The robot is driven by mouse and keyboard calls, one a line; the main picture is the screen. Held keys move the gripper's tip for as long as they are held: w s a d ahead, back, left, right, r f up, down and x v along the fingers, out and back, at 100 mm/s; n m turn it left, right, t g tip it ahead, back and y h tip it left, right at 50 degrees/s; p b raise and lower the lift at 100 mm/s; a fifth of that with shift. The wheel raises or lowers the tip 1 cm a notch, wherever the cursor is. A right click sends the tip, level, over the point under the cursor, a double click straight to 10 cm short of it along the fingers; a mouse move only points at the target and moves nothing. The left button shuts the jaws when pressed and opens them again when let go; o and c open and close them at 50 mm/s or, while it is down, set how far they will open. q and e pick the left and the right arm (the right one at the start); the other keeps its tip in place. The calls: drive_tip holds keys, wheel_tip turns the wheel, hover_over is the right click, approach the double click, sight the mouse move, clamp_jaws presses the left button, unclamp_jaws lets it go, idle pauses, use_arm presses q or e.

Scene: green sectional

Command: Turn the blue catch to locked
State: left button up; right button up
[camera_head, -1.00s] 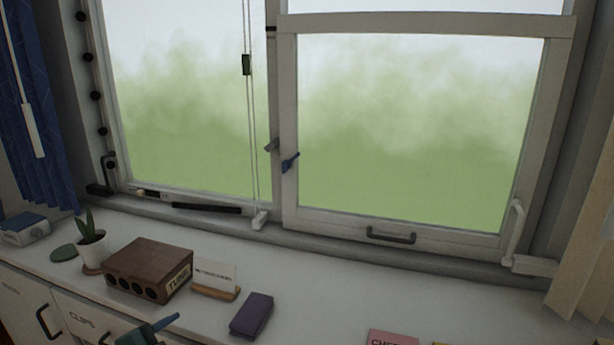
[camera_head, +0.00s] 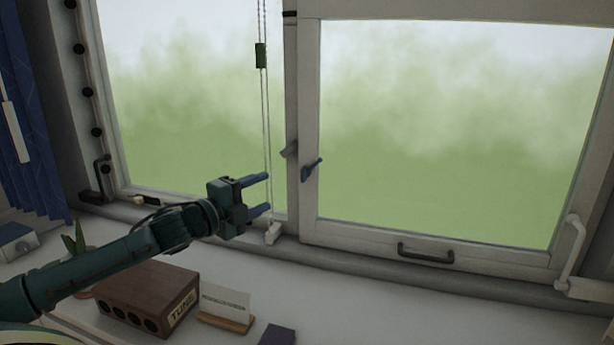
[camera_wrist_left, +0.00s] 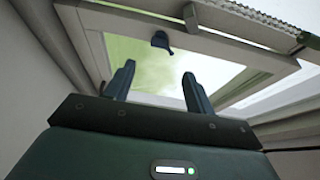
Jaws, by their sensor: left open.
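The blue catch (camera_head: 311,168) is a small lever on the left stile of the right-hand window sash. In the head view its handle points up and to the right. The catch also shows in the left wrist view (camera_wrist_left: 161,41), beyond and between the fingers. My left gripper (camera_head: 268,194) is open and empty, with blue fingers pointing right toward the catch, a short way to its left in the picture and apart from it. The gripper's fingers also show in the left wrist view (camera_wrist_left: 158,84). My right gripper is not in view.
A hanging cord with a green toggle (camera_head: 260,55) runs down close behind my left gripper. A grey piece (camera_head: 289,150) sits on the centre post beside the catch. A brown box (camera_head: 148,293) and a card holder (camera_head: 226,306) stand on the sill below. The sash has a dark handle (camera_head: 425,253).

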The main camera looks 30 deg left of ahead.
sight(311, 169)
use_arm(q)
drive_tip(key=w+d+p, duration=0.2)
drive_tip(key=w+p, duration=0.2)
drive_tip(key=w, duration=0.8)
drive_tip(key=shift+w+p, duration=0.25)
drive_tip(key=shift+p, duration=0.1)
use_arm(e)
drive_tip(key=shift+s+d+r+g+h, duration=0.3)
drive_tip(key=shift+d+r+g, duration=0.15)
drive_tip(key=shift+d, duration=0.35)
use_arm(q)
drive_tip(key=shift+c, duration=0.4)
drive_tip(key=c, duration=0.9)
